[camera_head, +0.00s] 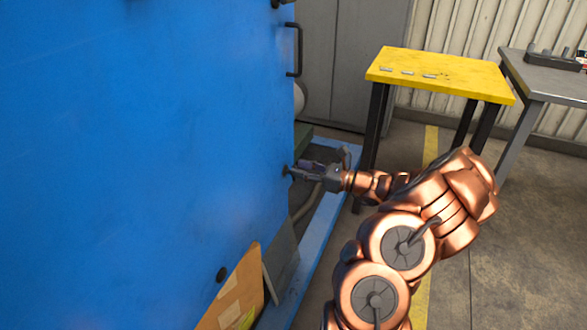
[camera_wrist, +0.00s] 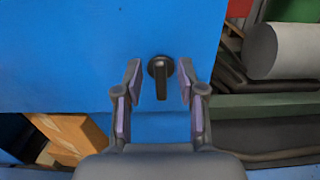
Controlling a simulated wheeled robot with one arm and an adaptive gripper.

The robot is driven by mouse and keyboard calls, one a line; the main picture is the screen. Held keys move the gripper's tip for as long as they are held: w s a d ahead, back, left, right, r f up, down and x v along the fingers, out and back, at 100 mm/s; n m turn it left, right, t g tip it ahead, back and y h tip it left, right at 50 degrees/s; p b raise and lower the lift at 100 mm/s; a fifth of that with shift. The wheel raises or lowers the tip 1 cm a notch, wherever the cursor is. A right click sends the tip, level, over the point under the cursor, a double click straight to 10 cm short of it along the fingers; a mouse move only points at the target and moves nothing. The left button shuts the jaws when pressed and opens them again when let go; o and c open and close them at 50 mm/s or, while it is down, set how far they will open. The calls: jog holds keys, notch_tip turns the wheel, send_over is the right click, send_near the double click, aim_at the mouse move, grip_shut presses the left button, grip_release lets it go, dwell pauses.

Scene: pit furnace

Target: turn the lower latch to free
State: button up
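The lower latch (camera_wrist: 161,78) is a dark knob with a bar pointing straight down, on the blue panel (camera_wrist: 90,50) near its lower right edge in the wrist view. My gripper (camera_wrist: 158,84) is open, with one finger on each side of the latch. A gap shows between the latch and each finger. In the head view my gripper (camera_head: 288,170) reaches in from the right to the edge of the blue panel (camera_head: 140,130). There the fingers largely hide the latch. An upper latch (camera_head: 283,3) shows only partly at the top of the panel.
A black handle (camera_head: 298,50) stands out from the panel's right edge. Cardboard (camera_head: 238,290) leans below. A yellow table (camera_head: 440,75) and a grey table (camera_head: 550,80) stand to the right. A grey cylinder (camera_wrist: 288,50) lies behind the panel edge. Floor at right is clear.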

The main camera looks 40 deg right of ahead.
jog(key=shift+x, duration=1.4)
grip_shut()
